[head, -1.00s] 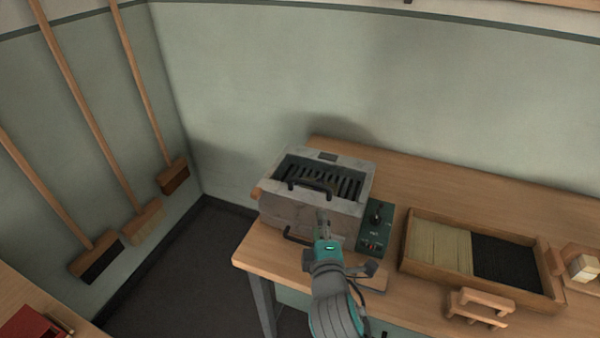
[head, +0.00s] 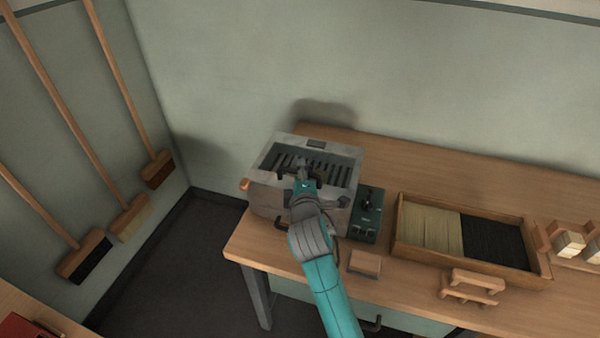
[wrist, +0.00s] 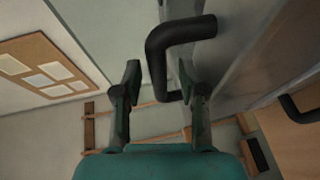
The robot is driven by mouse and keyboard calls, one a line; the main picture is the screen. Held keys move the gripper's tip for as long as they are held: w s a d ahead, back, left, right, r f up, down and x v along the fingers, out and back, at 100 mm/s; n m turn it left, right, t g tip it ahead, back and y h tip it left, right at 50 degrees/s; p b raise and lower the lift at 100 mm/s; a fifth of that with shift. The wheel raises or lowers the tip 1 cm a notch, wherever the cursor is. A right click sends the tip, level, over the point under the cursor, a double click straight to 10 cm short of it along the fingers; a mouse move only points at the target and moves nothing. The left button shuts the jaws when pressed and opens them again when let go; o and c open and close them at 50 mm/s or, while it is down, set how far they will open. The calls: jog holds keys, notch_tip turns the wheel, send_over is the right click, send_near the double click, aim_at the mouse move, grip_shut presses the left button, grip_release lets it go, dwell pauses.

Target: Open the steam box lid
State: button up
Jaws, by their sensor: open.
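The grey steam box (head: 266,197) stands at the left end of the workbench. Dark slats (head: 330,172) show in its framed top; I cannot make out a raised lid. My gripper (head: 301,171) is over the front part of the top and covers most of the handle there. In the wrist view, a black bent handle (wrist: 180,36) passes between the two open fingers of my gripper (wrist: 158,76). The fingers are on either side of it and not closed on it. Whether either finger touches it is unclear.
A green control box (head: 366,222) stands just right of the steam box. A wooden tray (head: 397,228) with pale and black bristles lies farther right. A small wooden block (head: 365,263) and a wooden stand (head: 472,284) are near the front edge. Brooms (head: 128,219) lean at the left wall.

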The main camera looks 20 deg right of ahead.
jog(key=shift+w+d, duration=0.1)
jog(key=shift+w, duration=0.2)
grip_shut()
